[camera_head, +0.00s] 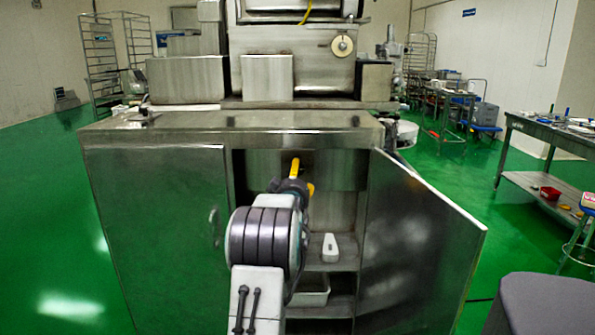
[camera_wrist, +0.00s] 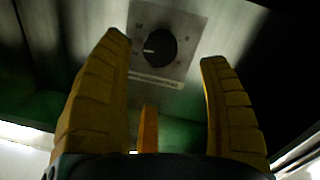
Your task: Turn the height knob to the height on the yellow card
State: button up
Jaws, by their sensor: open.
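A round black knob (camera_wrist: 160,47) with a white pointer mark sits on a pale square plate (camera_wrist: 183,22) in the wrist view. The mark points left; the small letters around the knob are too blurred to read surely. My gripper (camera_wrist: 164,58) is open, its yellow fingers on either side of the knob in the picture, with nothing between them. I cannot tell how far the knob is from the fingertips. In the head view my gripper (camera_head: 302,178) reaches into the open cabinet under the machine; the knob does not show there. I see no yellow card that I can make out.
The cabinet's right door (camera_head: 425,245) stands open; the left door (camera_head: 160,235) is shut. Inside are a shelf with a white object (camera_head: 330,247) and a pale bin (camera_head: 310,291) below. A round dial (camera_head: 342,46) is on the machine above. Green floor is clear at left.

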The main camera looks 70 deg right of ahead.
jog(key=shift+w+d+n+p, duration=0.15)
jog(key=shift+w+d+n, duration=0.25)
jog(key=shift+d, duration=0.75)
jog(key=shift+w+d+n+p, duration=0.2)
jog(key=shift+d+n, duration=0.25)
jog(key=shift+d, duration=0.75)
jog(key=shift+w+d+n+p, duration=0.15)
jog(key=shift+w+d+n, duration=0.25)
jog(key=shift+d, duration=0.75)
jog(key=shift+s, duration=0.1)
jog(key=c, duration=1.2)
